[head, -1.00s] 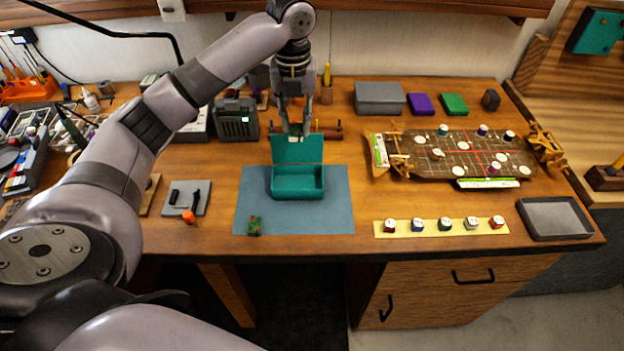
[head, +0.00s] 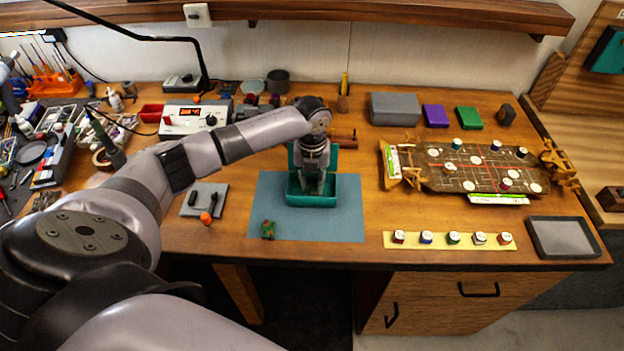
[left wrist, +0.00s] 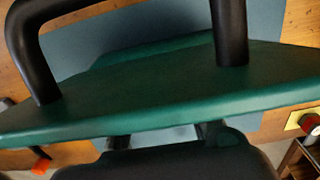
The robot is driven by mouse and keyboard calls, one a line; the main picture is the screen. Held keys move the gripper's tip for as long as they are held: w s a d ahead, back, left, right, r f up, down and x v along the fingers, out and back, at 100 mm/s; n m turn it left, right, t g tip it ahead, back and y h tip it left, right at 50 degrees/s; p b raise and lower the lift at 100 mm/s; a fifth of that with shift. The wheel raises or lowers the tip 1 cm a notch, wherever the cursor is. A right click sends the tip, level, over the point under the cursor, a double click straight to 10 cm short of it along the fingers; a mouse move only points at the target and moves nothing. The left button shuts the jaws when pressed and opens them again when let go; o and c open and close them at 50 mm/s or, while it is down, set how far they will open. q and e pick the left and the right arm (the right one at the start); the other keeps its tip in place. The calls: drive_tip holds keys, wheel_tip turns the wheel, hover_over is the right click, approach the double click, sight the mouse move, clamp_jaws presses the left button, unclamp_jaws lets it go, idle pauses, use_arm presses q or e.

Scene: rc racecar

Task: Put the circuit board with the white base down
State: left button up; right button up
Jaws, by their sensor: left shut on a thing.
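The teal box (head: 325,201) sits on the blue mat with its lid (head: 291,156) raised at the back. My left gripper (head: 314,186) points down into or just over the box, in front of the lid. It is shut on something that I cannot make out. In the left wrist view a broad green panel (left wrist: 160,95) lies very close to the camera, with dark bars over it; what it belongs to is unclear. A small green piece with reddish parts (head: 268,229) lies at the mat's front left. I cannot identify a white-based circuit board. My right gripper is not in view.
A yellow strip (head: 450,242) with several small capped pieces and a brown board (head: 450,177) are at the right.

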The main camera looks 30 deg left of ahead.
sight(312, 185)
use_arm(q)
drive_tip(key=shift+f, duration=0.2)
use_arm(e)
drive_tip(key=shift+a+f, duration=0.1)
use_arm(q)
drive_tip(key=o, duration=0.9)
drive_tip(key=shift+c, duration=0.2)
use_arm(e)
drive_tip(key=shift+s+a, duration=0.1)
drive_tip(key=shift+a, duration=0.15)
use_arm(q)
wheel_tip(312, 185, up, 12)
drive_tip(key=b, duration=0.2)
drive_tip(key=shift+r, duration=0.2)
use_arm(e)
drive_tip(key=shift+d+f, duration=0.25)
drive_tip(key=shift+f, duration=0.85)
